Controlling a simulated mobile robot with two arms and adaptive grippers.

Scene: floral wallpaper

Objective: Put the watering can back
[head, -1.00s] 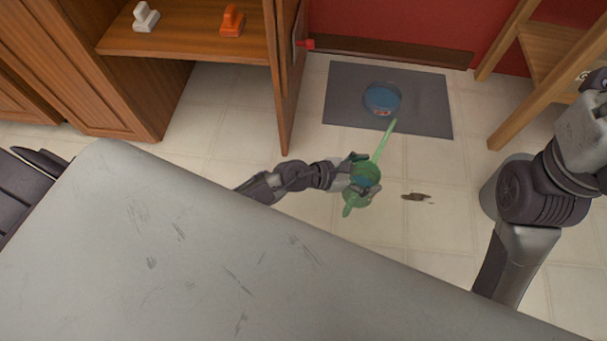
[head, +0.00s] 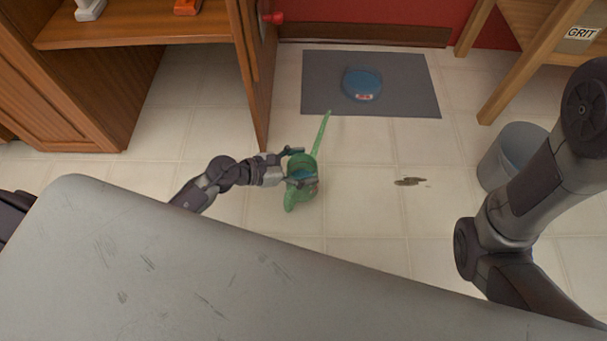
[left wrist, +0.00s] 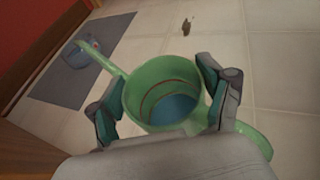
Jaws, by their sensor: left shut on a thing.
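A green watering can (head: 299,198) with a long thin spout hangs in my left gripper (head: 297,166), above the tiled floor. Its spout points up toward the grey mat in the head view. In the left wrist view the can (left wrist: 145,78) sits between the two fingers of my left gripper (left wrist: 162,98), its open top facing the camera and blue showing inside. The fingers are shut on its sides. My right arm (head: 520,205) shows at the right of the head view, but its gripper is out of sight.
A grey mat (head: 415,90) with a blue round object (head: 362,84) lies by the red wall. A wooden cabinet (head: 130,32) with an open door (head: 253,70) stands left of it. A grey bin (head: 513,150) and wooden stand (head: 535,70) are right. A brown patch (head: 409,181) marks the floor.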

